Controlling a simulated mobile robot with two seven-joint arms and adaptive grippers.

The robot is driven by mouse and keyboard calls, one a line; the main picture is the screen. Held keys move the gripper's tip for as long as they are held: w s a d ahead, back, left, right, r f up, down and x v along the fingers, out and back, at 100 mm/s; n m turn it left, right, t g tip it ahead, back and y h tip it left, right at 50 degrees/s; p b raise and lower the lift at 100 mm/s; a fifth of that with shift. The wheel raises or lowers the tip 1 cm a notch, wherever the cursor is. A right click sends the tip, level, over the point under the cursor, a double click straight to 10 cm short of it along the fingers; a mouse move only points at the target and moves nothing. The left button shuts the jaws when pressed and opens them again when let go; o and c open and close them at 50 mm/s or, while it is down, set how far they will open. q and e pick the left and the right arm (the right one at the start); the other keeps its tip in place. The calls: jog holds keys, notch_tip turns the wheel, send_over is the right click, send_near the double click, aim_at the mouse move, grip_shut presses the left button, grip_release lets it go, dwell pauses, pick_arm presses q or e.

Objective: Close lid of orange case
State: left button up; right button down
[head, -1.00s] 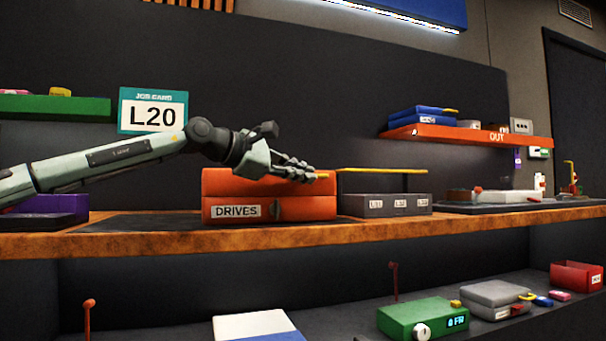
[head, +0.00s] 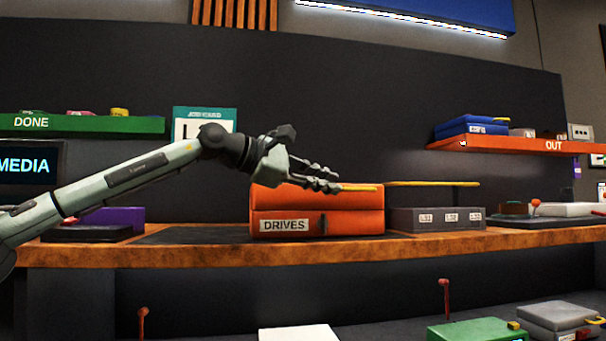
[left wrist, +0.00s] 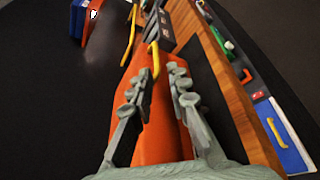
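The orange case (head: 345,223) labelled DRIVES stands on the wooden bench. Its lid (head: 300,197) lies over the base, with a dark seam between the two; I cannot tell if it is fully seated. A yellow strip shows at the lid's top right. My left gripper (head: 338,180) is just above the lid's top, fingers apart and pointing right. In the left wrist view the open fingers (left wrist: 158,95) lie either side of the orange case (left wrist: 160,130), with nothing seen between them but the case below. Whether they touch it is unclear. My right gripper is not in view.
A grey box (head: 437,219) with several labelled slots and a yellow bar above stands right of the case. An orange OUT shelf (head: 500,145) hangs at the right. A purple box (head: 112,217) sits at the left. A dark mat lies left of the case.

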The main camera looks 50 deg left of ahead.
pick_arm(q)
jog(key=shift+v, duration=2.85)
